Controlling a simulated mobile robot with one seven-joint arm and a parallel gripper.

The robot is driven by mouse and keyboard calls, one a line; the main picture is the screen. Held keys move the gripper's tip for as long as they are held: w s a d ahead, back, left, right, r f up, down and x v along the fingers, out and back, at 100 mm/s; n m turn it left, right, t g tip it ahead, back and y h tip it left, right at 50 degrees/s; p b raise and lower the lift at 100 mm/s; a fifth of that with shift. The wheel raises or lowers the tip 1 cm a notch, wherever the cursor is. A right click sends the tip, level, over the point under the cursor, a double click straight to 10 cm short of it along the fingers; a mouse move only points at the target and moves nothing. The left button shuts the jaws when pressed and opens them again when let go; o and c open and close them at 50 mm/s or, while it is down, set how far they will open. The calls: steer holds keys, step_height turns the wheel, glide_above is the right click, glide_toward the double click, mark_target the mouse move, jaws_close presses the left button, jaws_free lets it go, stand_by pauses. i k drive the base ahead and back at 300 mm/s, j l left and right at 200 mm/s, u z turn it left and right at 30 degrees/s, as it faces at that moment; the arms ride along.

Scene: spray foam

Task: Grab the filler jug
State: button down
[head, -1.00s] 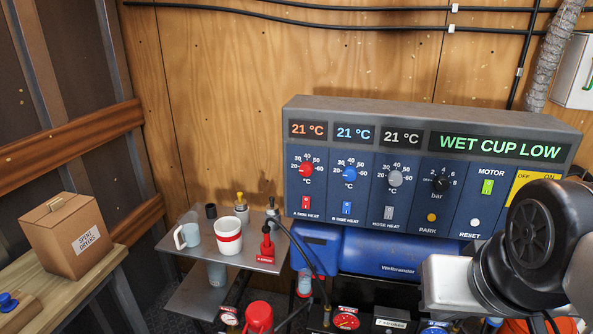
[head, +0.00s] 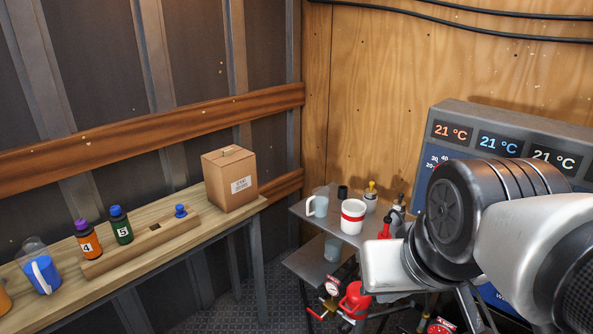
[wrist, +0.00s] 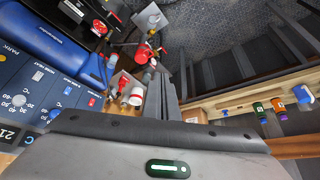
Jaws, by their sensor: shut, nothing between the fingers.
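Two jug-like vessels show in the head view, and I cannot tell for certain which is the filler jug. A clear jug with blue in it and a pale handle (head: 38,272) stands at the near left end of the wooden bench. It also shows at the right edge of the wrist view (wrist: 303,94). A grey handled jug (head: 319,203) stands on the metal shelf beside a white cup with a red band (head: 353,216). My gripper (wrist: 172,92) is shut and empty, apart from both; its fingers are not clear in the head view.
On the wooden bench (head: 190,240) are orange bottle 4 (head: 88,240), green bottle 5 (head: 121,226), a wooden block and a cardboard box (head: 230,180). The blue control machine (head: 450,125) stands at right, behind my arm. Dark floor (head: 225,305) lies open between bench and shelf.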

mark_target(317, 204)
steer(key=i+j+z, duration=0.1)
steer(key=z, duration=0.35)
steer(key=j+z, duration=0.3)
steer(key=z, duration=0.2)
steer(key=i+j+z, duration=0.2)
steer(key=j, duration=0.35)
steer(key=j+z, duration=0.2)
steer(key=j, duration=0.35)
steer(key=j+z, duration=0.1)
steer(key=j, duration=1.15)
